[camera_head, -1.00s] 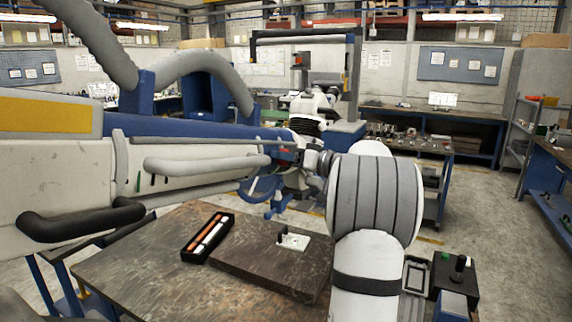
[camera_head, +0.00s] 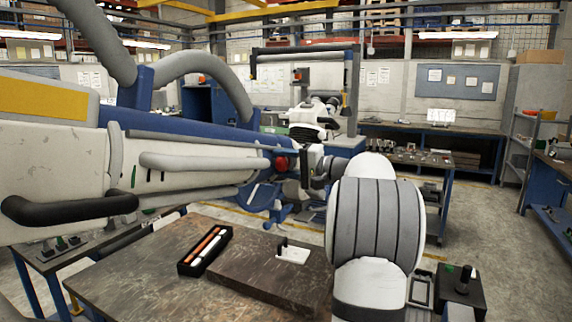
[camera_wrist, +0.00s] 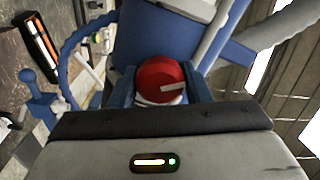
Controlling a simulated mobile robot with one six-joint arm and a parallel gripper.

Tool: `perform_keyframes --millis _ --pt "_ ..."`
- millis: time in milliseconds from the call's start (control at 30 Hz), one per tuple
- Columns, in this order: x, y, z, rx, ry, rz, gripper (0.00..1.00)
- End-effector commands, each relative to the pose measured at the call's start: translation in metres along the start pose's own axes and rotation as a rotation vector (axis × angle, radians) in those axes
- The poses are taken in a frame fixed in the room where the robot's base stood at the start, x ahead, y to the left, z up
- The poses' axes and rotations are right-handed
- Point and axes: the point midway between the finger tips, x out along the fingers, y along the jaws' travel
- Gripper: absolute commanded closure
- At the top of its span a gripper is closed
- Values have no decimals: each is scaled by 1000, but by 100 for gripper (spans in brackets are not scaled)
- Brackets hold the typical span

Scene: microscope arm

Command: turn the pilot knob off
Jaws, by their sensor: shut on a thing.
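The red round pilot knob (camera_wrist: 158,78) with a pale pointer mark shows in the wrist view, the mark lying nearly level toward the right. My gripper (camera_wrist: 160,88) has a blue finger on each side of the knob and is shut on it. In the head view, the red knob (camera_head: 281,162) is small at the end of the long white and blue microscope arm (camera_head: 200,145). My dark gripper (camera_head: 296,163) meets it from the right. The knob's underside is hidden.
Below is a workbench (camera_head: 130,275) with a black tray of pens (camera_head: 206,250), a dark slab (camera_head: 268,278) and a small white plate with a black lever (camera_head: 292,253). A blue ribbed hose (camera_wrist: 72,45) runs left of the knob in the wrist view.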

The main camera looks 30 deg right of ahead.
Motion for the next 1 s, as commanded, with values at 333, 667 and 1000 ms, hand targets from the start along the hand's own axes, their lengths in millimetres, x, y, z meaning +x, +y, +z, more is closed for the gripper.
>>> perform_keyframes --millis 333,667,1000 --pt "0 1 0 251 -3 2 79" --pt "1 1 1 361 -3 2 79" --pt "1 1 1 377 -2 1 79"
